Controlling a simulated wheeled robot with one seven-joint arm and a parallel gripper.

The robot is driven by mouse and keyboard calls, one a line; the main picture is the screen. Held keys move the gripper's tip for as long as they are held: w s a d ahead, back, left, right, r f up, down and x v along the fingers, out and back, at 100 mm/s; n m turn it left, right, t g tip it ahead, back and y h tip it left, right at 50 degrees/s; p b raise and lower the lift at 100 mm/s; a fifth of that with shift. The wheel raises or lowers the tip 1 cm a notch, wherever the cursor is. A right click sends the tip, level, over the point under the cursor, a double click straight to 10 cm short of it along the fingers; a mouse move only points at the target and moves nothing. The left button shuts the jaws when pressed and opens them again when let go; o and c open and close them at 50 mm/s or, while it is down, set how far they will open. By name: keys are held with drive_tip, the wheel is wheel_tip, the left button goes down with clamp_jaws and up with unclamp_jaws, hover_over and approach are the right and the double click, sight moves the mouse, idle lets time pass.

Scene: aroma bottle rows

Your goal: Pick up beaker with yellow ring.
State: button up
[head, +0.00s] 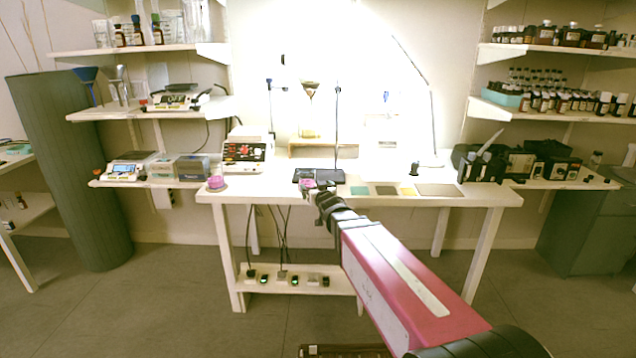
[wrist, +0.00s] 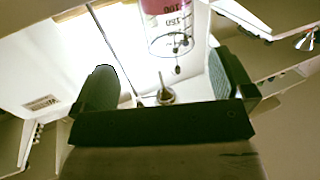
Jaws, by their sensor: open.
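No yellow ring can be made out on any beaker. In the wrist view a clear beaker (wrist: 172,38) with black graduation marks and pink contents shows at the top centre, cut off by the picture edge. It lies beyond the fingertips, between their lines. My gripper (wrist: 163,82) is open and empty, one finger on each side. In the head view my gripper (head: 322,192) is at the table's front edge, and a small pink-filled vessel (head: 308,183) shows just beside its tip, partly hidden. Another pink-filled vessel (head: 216,183) stands at the table's left end.
The white table (head: 470,193) carries a dark plate (head: 318,176), a box with knobs (head: 244,153), a funnel stand (head: 310,92) and flat coloured samples (head: 386,190). Black devices (head: 480,163) stand at the right. Shelves with bottles flank both sides. Cables hang under the table.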

sight(310, 177)
drive_tip(key=x, duration=0.4)
drive_tip(key=r+x, duration=0.1)
drive_tip(key=x, duration=0.1)
drive_tip(key=shift+s+a, duration=0.1)
drive_tip(key=shift+a, duration=0.15)
drive_tip(key=shift+a+x, duration=0.15)
drive_tip(key=shift+x, duration=1.15)
drive_tip(key=shift+a+x, duration=0.2)
drive_tip(key=shift+x, duration=1.1)
drive_tip(key=shift+s+r, duration=0.15)
drive_tip(key=shift+c, duration=0.4)
drive_tip(key=c, duration=1.1)
